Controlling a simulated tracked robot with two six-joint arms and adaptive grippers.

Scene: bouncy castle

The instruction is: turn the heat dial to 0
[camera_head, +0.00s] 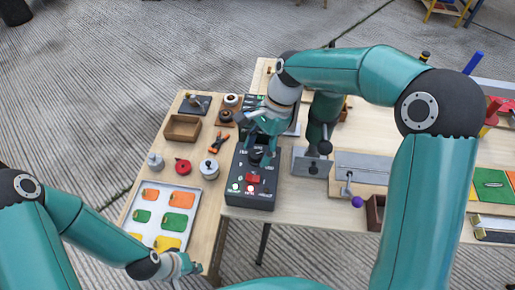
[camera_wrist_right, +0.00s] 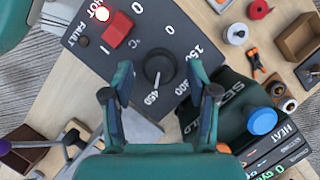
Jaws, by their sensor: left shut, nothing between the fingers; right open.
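The black heat panel (camera_head: 240,203) stands on the table in the middle of the head view, partly covered by my right gripper. Its round black dial (camera_wrist_right: 160,68) shows in the right wrist view with printed 0, 150, 300 and 450 marks around it. The dial's ridge seems to point toward 450. My right gripper (camera_head: 263,136) is open above the panel. In the wrist view its fingers lie on either side of the dial; I cannot tell whether they touch it. My left gripper (camera_head: 183,266) is shut and empty at the bottom, near the tray.
A red switch (camera_wrist_right: 116,29) and a lit HOT lamp (camera_wrist_right: 102,13) sit beside the dial. A black thing with a blue cap (camera_wrist_right: 262,121) is close to the right finger. A tray of coloured pieces (camera_head: 151,228), a wooden box (camera_head: 183,128) and small parts lie left of the panel.

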